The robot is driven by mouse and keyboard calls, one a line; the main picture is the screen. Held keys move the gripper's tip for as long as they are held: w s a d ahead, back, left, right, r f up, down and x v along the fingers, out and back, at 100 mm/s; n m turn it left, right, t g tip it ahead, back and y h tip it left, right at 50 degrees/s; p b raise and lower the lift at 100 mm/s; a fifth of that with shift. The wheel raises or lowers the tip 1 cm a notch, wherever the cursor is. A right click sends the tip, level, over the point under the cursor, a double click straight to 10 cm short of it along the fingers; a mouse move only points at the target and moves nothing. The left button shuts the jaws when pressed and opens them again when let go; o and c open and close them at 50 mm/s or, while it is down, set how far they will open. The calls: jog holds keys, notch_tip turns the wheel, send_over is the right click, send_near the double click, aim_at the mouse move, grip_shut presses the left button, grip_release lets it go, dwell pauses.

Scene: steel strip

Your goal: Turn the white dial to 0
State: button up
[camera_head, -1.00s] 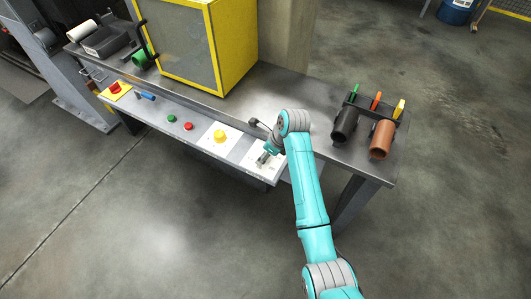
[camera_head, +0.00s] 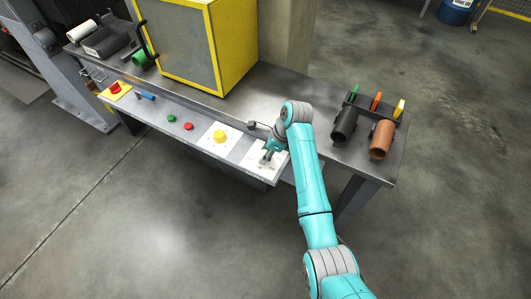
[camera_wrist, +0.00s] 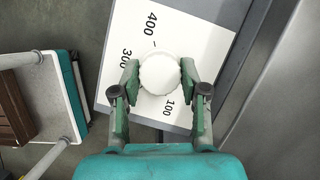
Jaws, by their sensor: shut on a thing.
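The white dial (camera_wrist: 160,74) shows in the wrist view as a round knob on a white plate (camera_wrist: 205,45) with the marks 400, 300 and 100 around it. My gripper (camera_wrist: 160,80) is shut on the dial, with one finger on its left side and one on its right. The fingers and palm hide part of the plate's scale, and I see no 0 mark or pointer. In the head view my gripper (camera_head: 267,156) is over the plate (camera_head: 257,165) at the right end of the control strip, and the dial is hidden there.
A yellow dial (camera_head: 219,137), a red button (camera_head: 188,126) and a green button (camera_head: 171,118) lie left along the strip. A yellow-framed box (camera_head: 190,45) stands behind on the bench. A black holder (camera_head: 343,125) and a brown holder (camera_head: 381,140) are at the right.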

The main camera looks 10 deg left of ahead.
jog(key=n+g, duration=0.1)
jog(key=n, duration=0.3)
jog(key=shift+w+n+g, duration=0.15)
jog(key=shift+n+g, duration=0.15)
jog(key=shift+g, duration=0.1)
jog(key=n+g+h, duration=0.1)
jog(key=n, duration=0.2)
jog(key=shift+n, duration=0.4)
jog(key=n+g+h, duration=0.1)
jog(key=n, duration=0.3)
jog(key=shift+w+a, duration=0.1)
jog(key=shift+a, duration=0.05)
jog(key=n+h, duration=0.1)
jog(key=n, duration=0.3)
jog(key=shift+g+h, duration=0.4)
jog(key=n+h, duration=0.1)
jog(key=n, duration=0.2)
jog(key=shift+a+n, duration=0.15)
jog(key=shift+n, duration=0.25)
jog(key=n+t+h, duration=0.1)
jog(key=n+h, duration=0.1)
jog(key=n, duration=0.2)
jog(key=shift+a, duration=0.1)
jog(key=n+h, duration=0.1)
jog(key=n, duration=0.3)
jog(key=shift+t, duration=0.4)
jog(key=shift+n+t+h, duration=0.4)
jog(key=shift+n+t, duration=0.2)
jog(key=shift+n, duration=1.2)
